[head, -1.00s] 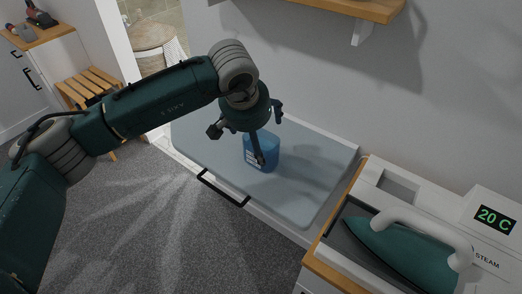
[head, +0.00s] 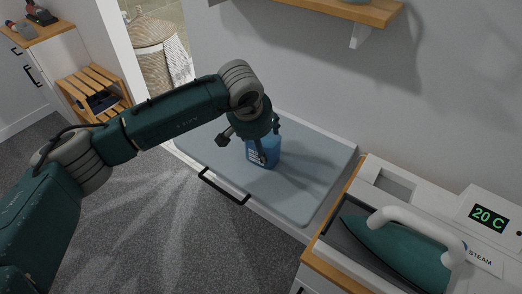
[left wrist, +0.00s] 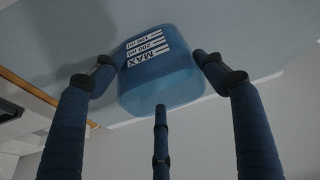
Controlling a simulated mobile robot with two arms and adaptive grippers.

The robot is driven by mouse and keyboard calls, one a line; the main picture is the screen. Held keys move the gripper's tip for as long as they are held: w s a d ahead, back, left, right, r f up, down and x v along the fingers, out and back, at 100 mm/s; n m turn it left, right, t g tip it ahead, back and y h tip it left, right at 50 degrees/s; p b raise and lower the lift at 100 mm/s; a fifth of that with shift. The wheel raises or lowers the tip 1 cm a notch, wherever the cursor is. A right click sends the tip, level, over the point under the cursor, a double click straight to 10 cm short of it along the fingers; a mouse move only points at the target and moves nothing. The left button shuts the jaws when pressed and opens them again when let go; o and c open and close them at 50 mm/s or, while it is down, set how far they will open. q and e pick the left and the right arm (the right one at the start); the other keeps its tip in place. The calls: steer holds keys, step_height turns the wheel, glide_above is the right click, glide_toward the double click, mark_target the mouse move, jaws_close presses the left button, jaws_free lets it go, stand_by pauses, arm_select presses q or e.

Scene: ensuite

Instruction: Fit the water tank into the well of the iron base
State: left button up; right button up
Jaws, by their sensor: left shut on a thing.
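The water tank (head: 270,150) is a translucent blue container with a white level label marked MAX. It stands on the grey-blue board. My left gripper (head: 258,148) is over it from above, with its fingers around and shut on the tank. The left wrist view shows the tank (left wrist: 165,82) between the fingers (left wrist: 153,60). The iron base (head: 336,258) is white, at the right, with a teal iron (head: 400,250) resting on it. The well (head: 393,183) is a rectangular recess at its back left and looks empty. My right gripper is not in view.
The grey-blue board (head: 310,185) has bare room around the tank. A display reading 20 C (head: 488,215) is on the iron base's back right. A wooden shelf (head: 330,8) juts from the wall above. A slatted wooden stool (head: 92,92) stands at the left.

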arm_select(q)
steer(key=shift+r, duration=0.1)
steer(key=shift+r, duration=0.15)
steer(key=c, duration=0.4)
steer(key=shift+r+b, duration=0.4)
steer(key=shift+r, duration=0.4)
steer(key=shift+c, duration=0.3)
step_height(320, 180, up, 14)
steer(key=b, duration=0.3)
steer(key=shift+r, duration=1.9)
